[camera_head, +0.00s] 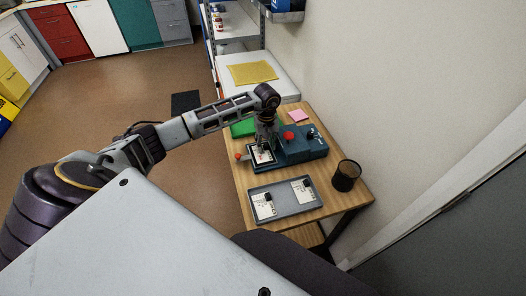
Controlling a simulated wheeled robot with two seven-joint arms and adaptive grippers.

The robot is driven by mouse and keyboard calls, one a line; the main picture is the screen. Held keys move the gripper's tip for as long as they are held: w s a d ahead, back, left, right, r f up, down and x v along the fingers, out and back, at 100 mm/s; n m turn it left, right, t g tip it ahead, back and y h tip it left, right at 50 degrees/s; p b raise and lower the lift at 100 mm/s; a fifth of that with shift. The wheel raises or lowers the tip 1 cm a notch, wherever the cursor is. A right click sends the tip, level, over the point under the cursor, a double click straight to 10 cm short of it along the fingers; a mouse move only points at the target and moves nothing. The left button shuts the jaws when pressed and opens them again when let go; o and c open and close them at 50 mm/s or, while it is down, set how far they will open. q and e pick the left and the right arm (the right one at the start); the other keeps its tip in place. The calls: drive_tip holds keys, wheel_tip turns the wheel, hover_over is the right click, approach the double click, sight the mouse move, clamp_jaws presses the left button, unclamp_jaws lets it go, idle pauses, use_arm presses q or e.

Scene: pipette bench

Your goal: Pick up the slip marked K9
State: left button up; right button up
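Two white slips, the left one (264,211) and the right one (306,196), lie in the grey tray (286,213) on the wooden bench; each has dark print and a small black piece on it. A third white slip-like piece (268,158) with a red mark lies in the dark frame at the left end of the blue device. The print is too small to read, so I cannot tell which is K9. My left gripper (264,149) points down right over this framed piece; its fingertips are too small to tell open from shut, or whether they touch it. My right gripper is out of view.
The blue device (312,149) has a red knob (289,135) on top and a red-ended lever (239,156) at left. A black mesh cup (346,177) stands right of the tray. A green item (243,129) and pink notes (299,116) lie behind. The wall borders the bench's right.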

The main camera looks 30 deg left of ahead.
sight(266, 145)
use_arm(q)
clamp_jaws()
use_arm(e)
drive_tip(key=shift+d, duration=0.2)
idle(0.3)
use_arm(q)
drive_tip(key=shift+r, duration=0.1)
drive_tip(key=shift+r, duration=0.8)
wheel_tip(266, 145, up, 7)
drive_tip(key=shift+f+b, duration=0.15)
drive_tip(key=shift+b, duration=0.35)
drive_tip(key=shift+r, duration=0.75)
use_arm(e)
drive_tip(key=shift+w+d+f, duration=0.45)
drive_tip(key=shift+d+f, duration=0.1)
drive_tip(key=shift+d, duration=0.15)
